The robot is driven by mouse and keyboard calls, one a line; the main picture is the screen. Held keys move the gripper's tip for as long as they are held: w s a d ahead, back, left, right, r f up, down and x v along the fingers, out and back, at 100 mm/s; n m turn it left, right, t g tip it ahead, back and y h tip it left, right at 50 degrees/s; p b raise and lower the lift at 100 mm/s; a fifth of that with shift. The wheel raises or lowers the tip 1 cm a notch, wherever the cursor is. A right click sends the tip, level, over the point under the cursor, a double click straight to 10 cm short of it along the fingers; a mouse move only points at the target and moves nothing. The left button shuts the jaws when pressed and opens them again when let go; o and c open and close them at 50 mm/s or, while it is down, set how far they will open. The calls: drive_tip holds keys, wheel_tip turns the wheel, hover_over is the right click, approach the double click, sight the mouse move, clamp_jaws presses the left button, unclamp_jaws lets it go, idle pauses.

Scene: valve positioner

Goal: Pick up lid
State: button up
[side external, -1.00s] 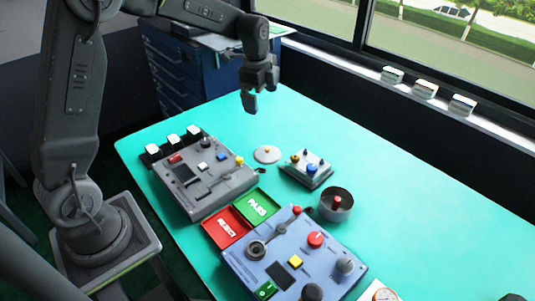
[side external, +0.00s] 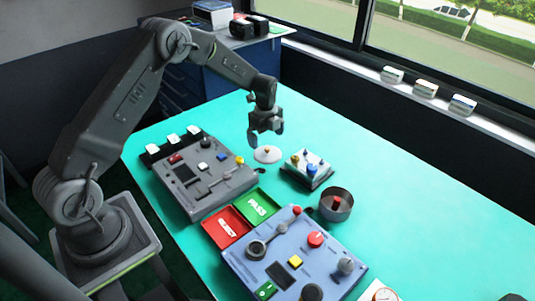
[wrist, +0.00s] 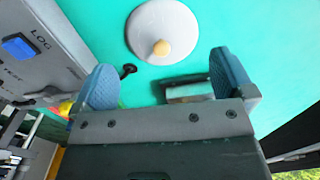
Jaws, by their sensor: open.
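The lid is a flat white disc (side external: 267,155) with a small tan knob, lying on the teal table. In the wrist view the lid (wrist: 176,22) is at the top centre, with its knob towards its lower edge. My gripper (side external: 266,142) is just above and behind the lid in the side view, pointing down, with nothing between its fingers. In the wrist view my gripper (wrist: 160,82) shows its two blue-grey fingers spread wide, with the lid beyond their tips. A round metal container (side external: 336,212) stands open to the right, with a red item inside.
A grey control panel (side external: 190,200) lies left of the lid. A small box with knobs (side external: 300,172) stands close to its right. Red (side external: 226,228) and green (side external: 256,208) trays and a blue panel (side external: 310,258) are nearer the camera. The table's right side is mostly clear.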

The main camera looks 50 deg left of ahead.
sight(267, 148)
drive_tip(key=shift+d+f, duration=0.2)
drive_tip(key=shift+f, duration=1.15)
drive_tip(key=shift+d+f, duration=0.15)
drive_tip(key=shift+f, duration=1.2)
drive_tip(key=shift+c, duration=0.2)
drive_tip(key=c, duration=0.7)
drive_tip(key=shift+s+f, duration=0.1)
drive_tip(key=shift+f, duration=0.05)
drive_tip(key=shift+c, duration=1.1)
